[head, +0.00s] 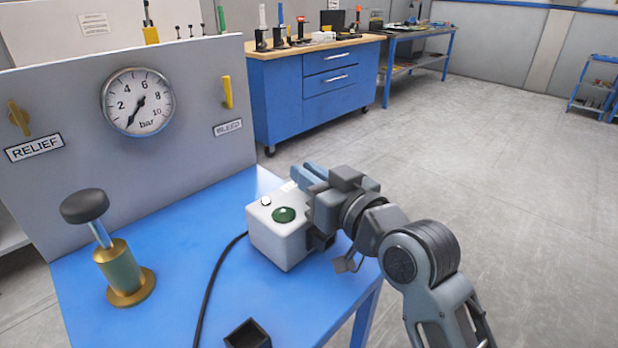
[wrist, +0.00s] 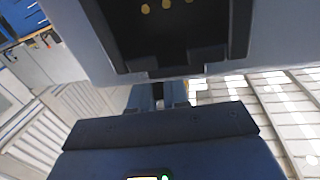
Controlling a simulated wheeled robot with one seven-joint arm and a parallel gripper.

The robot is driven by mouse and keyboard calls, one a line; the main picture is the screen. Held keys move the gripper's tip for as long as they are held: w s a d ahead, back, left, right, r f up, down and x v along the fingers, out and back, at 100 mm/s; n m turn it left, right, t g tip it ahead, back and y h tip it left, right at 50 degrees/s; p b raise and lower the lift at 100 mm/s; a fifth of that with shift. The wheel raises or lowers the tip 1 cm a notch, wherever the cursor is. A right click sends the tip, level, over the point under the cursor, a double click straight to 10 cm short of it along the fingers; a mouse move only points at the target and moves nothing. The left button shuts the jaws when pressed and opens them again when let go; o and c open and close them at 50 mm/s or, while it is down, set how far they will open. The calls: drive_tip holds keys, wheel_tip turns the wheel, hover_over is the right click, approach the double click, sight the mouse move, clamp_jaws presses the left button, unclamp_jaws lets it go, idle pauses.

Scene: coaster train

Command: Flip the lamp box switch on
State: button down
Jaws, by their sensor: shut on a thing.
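The lamp box (head: 280,240) is a pale box on the front right of the blue table (head: 190,245). Its top carries a dark green lamp (head: 284,214) and a small white round part (head: 266,201); I cannot tell whether that part is the switch. My gripper (head: 299,178) is at the box's far right side, its blue-grey fingers reaching past the back of the box top. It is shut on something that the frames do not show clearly. In the wrist view the fingers (wrist: 158,97) show only partly, between large blue-grey and dark shapes.
A grey panel with a pressure gauge (head: 138,101) and yellow levers stands behind the table. A brass post with a black knob (head: 85,206) stands at left. A black cable (head: 213,285) runs from the box. A small black open block (head: 247,333) lies in front.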

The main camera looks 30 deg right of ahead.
drive_tip(key=c, duration=1.2)
unclamp_jaws()
drive_tip(key=s+d, duration=0.1)
drive_tip(key=s, duration=0.6)
drive_tip(key=shift+s+b, duration=0.35)
drive_tip(key=shift+b, duration=0.05)
drive_tip(key=shift+s, duration=0.1)
